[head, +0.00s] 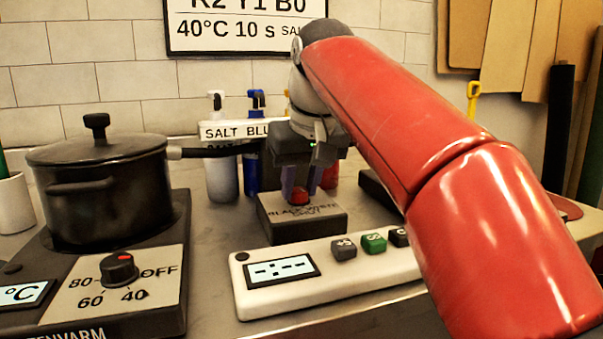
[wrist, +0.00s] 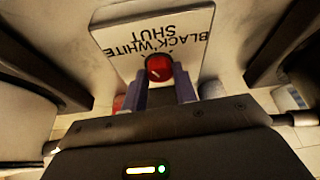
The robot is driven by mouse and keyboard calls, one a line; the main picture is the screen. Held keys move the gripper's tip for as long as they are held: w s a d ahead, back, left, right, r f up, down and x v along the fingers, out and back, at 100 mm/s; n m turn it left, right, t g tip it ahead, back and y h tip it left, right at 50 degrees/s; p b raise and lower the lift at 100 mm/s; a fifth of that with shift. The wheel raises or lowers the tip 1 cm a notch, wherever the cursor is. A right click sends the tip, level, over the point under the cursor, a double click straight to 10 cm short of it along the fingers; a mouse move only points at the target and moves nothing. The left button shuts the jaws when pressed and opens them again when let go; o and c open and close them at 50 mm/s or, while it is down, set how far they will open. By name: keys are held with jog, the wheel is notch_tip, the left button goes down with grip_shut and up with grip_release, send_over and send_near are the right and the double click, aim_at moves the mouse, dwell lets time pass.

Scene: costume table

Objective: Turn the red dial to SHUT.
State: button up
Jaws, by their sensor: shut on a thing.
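The red dial (head: 299,198) sits on top of a dark box (head: 325,228) whose pale top plate reads BLACK, WHITE and SHUT. My gripper (head: 300,188) points down at the box, its two purple-grey fingers on either side of the dial and shut on it. In the wrist view the dial (wrist: 159,66) shows between the fingertips, with the lettering upside down. A small pale mark shows on the dial's face, towards the lower left there. Which word it points to is hard to tell.
A black pot (head: 108,190) stands on a hotplate at the left. A white timer bar (head: 320,276) with buttons lies in front of the box. Bottles (head: 220,170) and a SALT BLU sign stand behind. My red arm covers much of the right side.

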jog(key=m+h, duration=0.1)
jog(key=m, duration=0.1)
jog(key=m+h+p, duration=0.1)
jog(key=m, duration=0.1)
jog(key=shift+a+m, duration=0.2)
jog(key=shift+m, duration=0.5)
jog(key=shift+r, duration=0.1)
jog(key=o, duration=0.9)
jog(key=shift+o, duration=0.2)
jog(key=v, duration=0.7)
jog(key=shift+s+r, duration=0.25)
jog(key=shift+r, duration=0.05)
jog(key=shift+s, duration=0.1)
